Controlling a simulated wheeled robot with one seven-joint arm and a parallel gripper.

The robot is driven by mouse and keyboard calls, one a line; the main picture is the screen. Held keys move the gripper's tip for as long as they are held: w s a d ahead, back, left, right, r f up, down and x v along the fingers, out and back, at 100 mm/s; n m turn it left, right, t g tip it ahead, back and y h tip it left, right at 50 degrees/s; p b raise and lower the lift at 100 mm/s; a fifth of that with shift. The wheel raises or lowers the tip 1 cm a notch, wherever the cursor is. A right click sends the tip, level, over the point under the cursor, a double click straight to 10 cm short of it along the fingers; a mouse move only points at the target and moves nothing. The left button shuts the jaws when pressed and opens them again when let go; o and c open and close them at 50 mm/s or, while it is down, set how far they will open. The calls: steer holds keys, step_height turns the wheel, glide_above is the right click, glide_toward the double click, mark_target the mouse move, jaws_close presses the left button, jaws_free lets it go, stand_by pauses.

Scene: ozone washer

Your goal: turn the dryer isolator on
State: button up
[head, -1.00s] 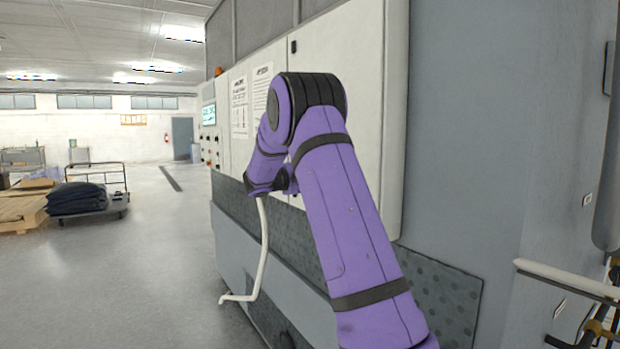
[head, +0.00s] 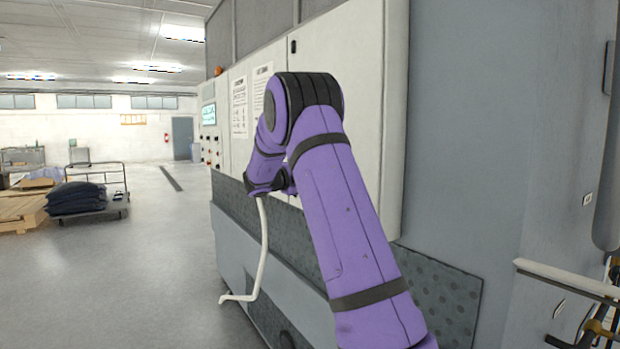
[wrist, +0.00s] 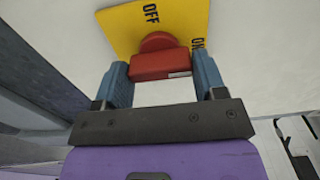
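In the wrist view a red rotary handle (wrist: 160,62) stands out from a yellow plate (wrist: 118,30) marked OFF at the top and ON at the right. My gripper (wrist: 161,75) has one blue fingertip on each side of the handle, with no clear gap between fingers and handle. Both fingers look closed against it. The handle's exact pointing direction is hard to read, as its far end is partly hidden. In the head view my purple arm hides my gripper, the handle and the plate.
A pale cabinet (head: 340,50) with paper notices runs along the machine front. A screen and buttons (head: 209,115) are at its far end. A white bent pipe (head: 263,250) hangs below my forearm. Open floor (head: 140,270) lies to the left, with a cart of dark sacks (head: 77,197) beyond.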

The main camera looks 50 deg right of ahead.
steer(key=o, duration=0.4)
steer(key=shift+a, duration=0.1)
steer(key=v, duration=1)
steer(key=shift+a, duration=0.35)
steer(key=shift+w, duration=0.1)
